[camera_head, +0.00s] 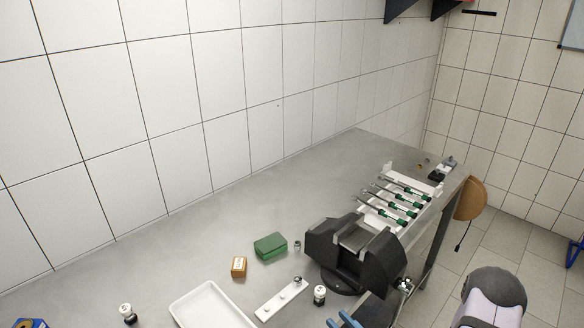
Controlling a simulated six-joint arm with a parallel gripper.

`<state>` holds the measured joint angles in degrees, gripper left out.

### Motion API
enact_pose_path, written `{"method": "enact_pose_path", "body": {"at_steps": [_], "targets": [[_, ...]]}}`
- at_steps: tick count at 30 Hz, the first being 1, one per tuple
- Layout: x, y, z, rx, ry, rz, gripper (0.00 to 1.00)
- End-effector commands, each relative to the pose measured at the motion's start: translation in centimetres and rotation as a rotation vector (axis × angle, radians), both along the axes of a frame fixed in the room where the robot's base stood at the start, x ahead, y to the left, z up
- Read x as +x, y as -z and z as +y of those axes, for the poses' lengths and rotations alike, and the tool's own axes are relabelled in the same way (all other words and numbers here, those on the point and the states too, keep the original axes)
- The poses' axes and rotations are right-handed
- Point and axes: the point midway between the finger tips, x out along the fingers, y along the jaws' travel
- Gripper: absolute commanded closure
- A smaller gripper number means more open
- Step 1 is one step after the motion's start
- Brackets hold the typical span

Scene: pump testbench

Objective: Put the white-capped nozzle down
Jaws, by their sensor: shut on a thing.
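Two small white-capped parts with dark bodies stand on the grey bench. One white-capped part (320,294) is just right of a white strip holder, and the other white-capped part (127,312) is at the lower left. I cannot tell which of them, if either, is the nozzle of the task. My gripper is not in view, so what it holds is hidden.
A black vise (325,245) stands at the bench's right. Several green-handled screwdrivers (402,205) lie behind it. A white strip holder (268,308), white tray (207,294), green block (270,246) and wooden box (239,267) are nearby. The bench's left-middle (140,265) is clear.

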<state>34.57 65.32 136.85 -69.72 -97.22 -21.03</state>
Motion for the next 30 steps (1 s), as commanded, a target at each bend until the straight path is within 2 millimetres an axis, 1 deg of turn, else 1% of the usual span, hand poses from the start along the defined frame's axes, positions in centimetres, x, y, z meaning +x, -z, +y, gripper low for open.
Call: {"method": "enact_pose_path", "body": {"at_steps": [1, 3, 9, 30], "targets": [[-0.5, 0.6, -0.8, 0.007, 0.026, 0.002, 1.00], [-1.0, 1.2, -1.4, 0.009, 0.051, 0.000, 1.00], [-1.8, 1.9, -2.4, 0.012, 0.088, -0.008, 1.00], [-1.9, 2.0, -2.5, 0.011, 0.093, -0.008, 1.00]]}}
